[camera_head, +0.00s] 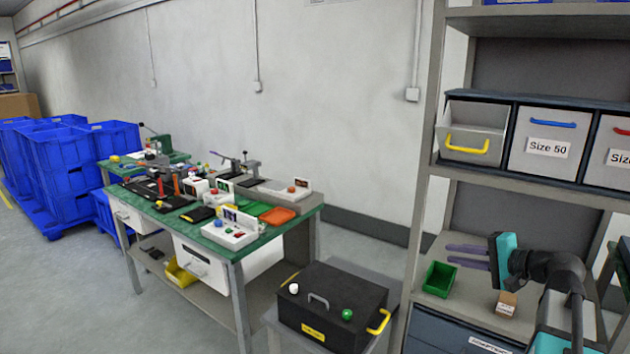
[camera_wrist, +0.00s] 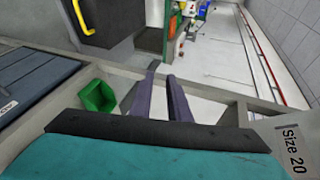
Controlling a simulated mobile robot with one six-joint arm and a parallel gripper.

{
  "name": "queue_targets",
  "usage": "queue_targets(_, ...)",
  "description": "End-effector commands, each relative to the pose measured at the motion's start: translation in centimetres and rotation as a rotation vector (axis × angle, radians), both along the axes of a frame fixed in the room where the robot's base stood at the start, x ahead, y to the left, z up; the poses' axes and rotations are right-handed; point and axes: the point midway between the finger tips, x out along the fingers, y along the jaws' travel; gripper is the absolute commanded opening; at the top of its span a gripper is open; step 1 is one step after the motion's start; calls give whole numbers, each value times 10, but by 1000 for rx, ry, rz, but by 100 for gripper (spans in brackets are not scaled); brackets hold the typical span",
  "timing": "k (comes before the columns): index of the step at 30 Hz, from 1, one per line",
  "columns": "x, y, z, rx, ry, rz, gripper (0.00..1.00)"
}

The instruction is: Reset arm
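My gripper (camera_head: 450,253) is at the right of the head view, in front of the rack's lower shelf. Its two purple fingers point left and stand a little apart with nothing between them. They also show with a gap in the wrist view (camera_wrist: 161,76). The teal gripper body fills the bottom of that view. A small green bin (camera_head: 438,279) stands on the shelf below and left of the fingers. It also shows left of the fingers in the wrist view (camera_wrist: 98,97).
The rack (camera_head: 428,180) holds grey drawers above my arm, one labelled Size 50 (camera_head: 547,140). A small brown box (camera_head: 507,304) sits on the shelf below my gripper. A black box (camera_head: 330,305) with a yellow handle stands left of the rack. A cluttered green workbench (camera_head: 208,243) is farther left.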

Motion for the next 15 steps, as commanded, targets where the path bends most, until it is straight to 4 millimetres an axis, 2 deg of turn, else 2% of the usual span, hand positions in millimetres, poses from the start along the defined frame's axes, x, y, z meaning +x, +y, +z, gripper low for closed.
queue_targets(1, 1, 9, -21, -10, 28, 12, 16)
queue_targets(3, 3, 18, -48, -29, 65, 26, 16)
queue_targets(8, 2, 40, -108, -75, 150, 63, 16)
queue_targets(15, -11, 74, -197, -152, 273, 131, 16)
